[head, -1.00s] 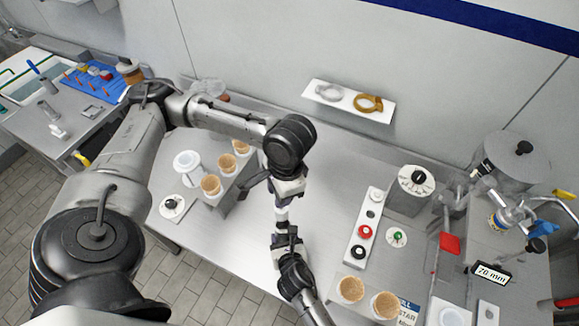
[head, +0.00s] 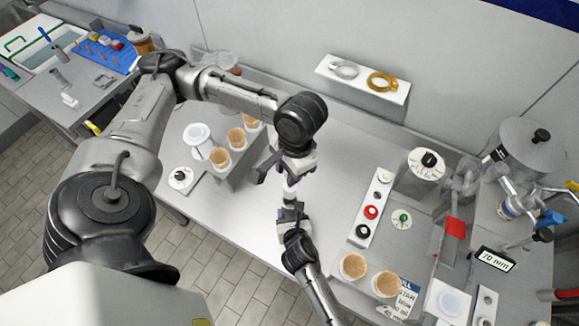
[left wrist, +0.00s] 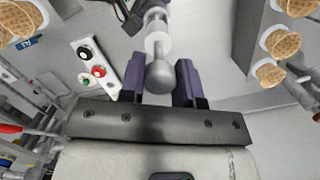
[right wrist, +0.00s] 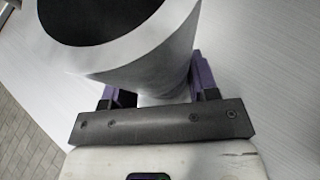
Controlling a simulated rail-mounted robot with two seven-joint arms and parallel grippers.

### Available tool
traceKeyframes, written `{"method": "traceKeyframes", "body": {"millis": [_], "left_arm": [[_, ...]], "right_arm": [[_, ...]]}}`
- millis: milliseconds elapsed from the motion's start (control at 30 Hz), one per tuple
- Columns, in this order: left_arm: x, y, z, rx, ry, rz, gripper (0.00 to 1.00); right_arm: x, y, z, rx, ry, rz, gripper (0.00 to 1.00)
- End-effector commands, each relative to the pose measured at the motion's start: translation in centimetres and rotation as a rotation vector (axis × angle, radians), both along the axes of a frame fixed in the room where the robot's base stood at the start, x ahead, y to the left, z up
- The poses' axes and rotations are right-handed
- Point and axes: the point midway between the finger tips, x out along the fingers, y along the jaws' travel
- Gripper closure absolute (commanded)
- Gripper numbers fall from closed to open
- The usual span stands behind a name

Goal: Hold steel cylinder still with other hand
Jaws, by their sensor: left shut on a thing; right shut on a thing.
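The steel cylinder (head: 289,192) stands between my two grippers over the middle of the table in the head view. In the right wrist view the cylinder (right wrist: 150,55) is pale with a dark round end, and my right gripper (right wrist: 150,95) is shut on it. My left gripper (head: 290,168) is above the right gripper (head: 291,212) in the head view. In the left wrist view the left gripper (left wrist: 160,85) is shut on a steel piece with a round knob (left wrist: 160,76). A pale cylindrical part lies beyond the knob; where the pieces join is unclear.
Cones in a holder (head: 226,175) stand left of my grippers, and two more cones (head: 354,266) stand at the front right. A button panel (head: 370,212) and a dial cylinder (head: 424,165) are to the right. A wall shelf (head: 362,88) holds two rings.

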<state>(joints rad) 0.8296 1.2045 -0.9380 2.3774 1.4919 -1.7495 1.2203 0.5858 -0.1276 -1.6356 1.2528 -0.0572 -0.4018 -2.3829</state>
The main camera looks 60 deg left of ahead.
Motion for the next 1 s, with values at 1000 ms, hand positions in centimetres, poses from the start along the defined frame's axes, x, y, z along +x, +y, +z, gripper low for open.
{"method": "traceKeyframes", "body": {"millis": [1000], "left_arm": [[0.0, 0.0, -3.2, 0.001, -0.001, -0.001, 1.0]], "right_arm": [[0.0, 0.0, 0.0, -0.001, 0.001, -0.001, 0.69]]}}
